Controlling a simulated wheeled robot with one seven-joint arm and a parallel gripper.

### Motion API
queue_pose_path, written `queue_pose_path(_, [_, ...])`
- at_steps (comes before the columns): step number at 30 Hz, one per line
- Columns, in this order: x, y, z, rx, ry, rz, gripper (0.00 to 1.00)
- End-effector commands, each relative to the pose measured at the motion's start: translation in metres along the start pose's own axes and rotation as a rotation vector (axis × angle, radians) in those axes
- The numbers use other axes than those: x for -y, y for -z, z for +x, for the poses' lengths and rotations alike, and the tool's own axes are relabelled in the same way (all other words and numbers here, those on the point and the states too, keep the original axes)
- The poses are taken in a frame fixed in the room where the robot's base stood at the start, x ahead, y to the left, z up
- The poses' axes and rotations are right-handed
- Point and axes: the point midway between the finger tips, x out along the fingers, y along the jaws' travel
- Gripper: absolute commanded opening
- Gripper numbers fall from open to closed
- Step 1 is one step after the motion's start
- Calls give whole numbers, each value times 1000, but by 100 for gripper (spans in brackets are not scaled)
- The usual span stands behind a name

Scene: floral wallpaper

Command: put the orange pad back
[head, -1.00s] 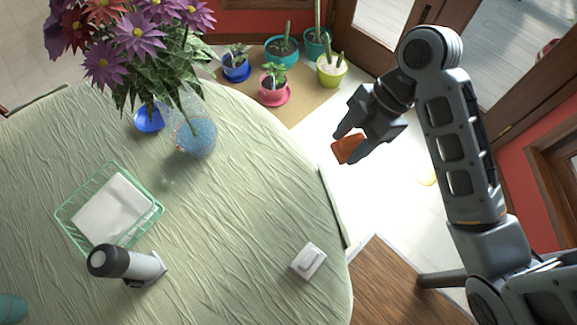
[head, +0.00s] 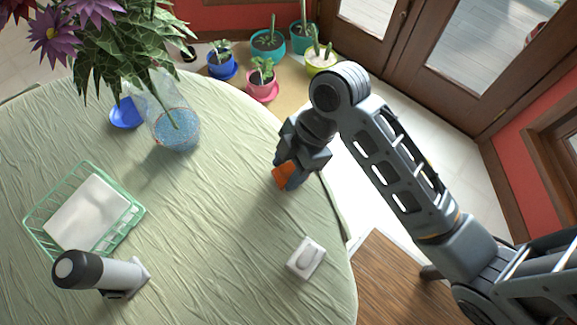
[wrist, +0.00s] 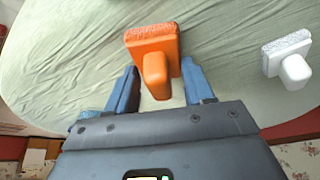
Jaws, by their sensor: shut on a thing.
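The orange pad (head: 283,174) is a small block; in the wrist view (wrist: 153,42) it shows a rough-textured face strip and a rounded handle. My gripper (head: 289,169) is shut on it, with a blue-grey finger on each side of the handle. In the head view, gripper and pad are over the right edge area of the round table (head: 215,235). The wrist view shows green cloth beyond the pad. I cannot tell exactly how high the pad is above the cloth.
A similar white pad (head: 306,259) lies near the table's right edge. The table's middle is clear.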

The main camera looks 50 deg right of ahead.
Motion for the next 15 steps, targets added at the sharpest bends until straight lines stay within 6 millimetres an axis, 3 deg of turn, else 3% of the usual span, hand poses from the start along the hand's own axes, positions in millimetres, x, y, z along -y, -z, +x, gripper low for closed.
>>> queue_pose_path(8, [0,-4,7,1,0,-1,16])
queue_pose_path(9, [0,-4,8,1,0,-1,53])
queue_pose_path(15, [0,-4,7,1,0,-1,72])
